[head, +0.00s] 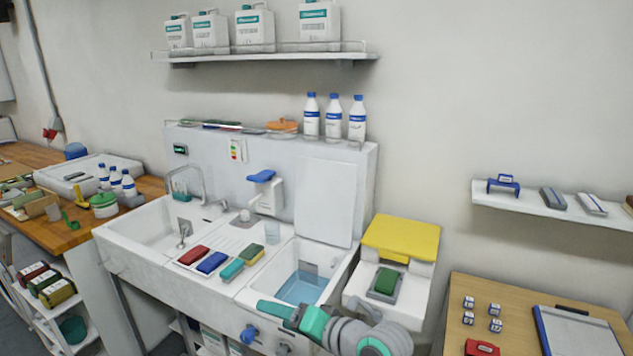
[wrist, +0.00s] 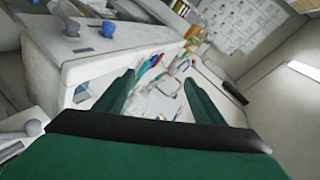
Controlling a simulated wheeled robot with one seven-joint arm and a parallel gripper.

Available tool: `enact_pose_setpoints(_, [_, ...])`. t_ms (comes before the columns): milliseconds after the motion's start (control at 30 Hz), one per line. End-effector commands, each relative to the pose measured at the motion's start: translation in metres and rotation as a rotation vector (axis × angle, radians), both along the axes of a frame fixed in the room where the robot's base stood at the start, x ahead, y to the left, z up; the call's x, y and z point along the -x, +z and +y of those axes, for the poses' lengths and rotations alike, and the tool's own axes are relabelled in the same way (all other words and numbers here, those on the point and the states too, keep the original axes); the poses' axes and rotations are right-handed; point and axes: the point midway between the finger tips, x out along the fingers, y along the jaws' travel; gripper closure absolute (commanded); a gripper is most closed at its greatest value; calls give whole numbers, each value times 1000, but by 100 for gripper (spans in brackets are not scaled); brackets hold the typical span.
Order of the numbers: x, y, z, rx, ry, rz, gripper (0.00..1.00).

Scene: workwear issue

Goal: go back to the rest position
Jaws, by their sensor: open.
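My gripper (head: 272,311) shows in the head view at the bottom middle, in front of the right sink basin's front edge. Its fingers are green, and my grey arm reaches in from the lower right. In the wrist view my gripper (wrist: 158,82) has its two green fingers apart, with nothing between them. I see nothing held.
The white sink unit (head: 205,283) has blue knobs (head: 248,334) on its front, close to my gripper. A wooden table (head: 458,316) is at the lower right.

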Motion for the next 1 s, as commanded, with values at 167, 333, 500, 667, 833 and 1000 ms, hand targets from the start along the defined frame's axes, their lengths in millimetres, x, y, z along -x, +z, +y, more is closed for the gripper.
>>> enact_pose_setpoints(167, [-5, -1, 22, -134, -71, -101, 37])
enact_pose_setpoints(333, [-5, -9, 33, -227, -163, -177, 37])
enact_pose_setpoints(500, [2, -27, 36, -287, -275, -232, 37])
enact_pose_setpoints(667, [16, -54, 34, -308, -387, -266, 37])
enact_pose_setpoints(833, [40, -89, 29, -289, -507, -286, 37])
enact_pose_setpoints(1000, [74, -127, 20, -225, -616, -297, 37])
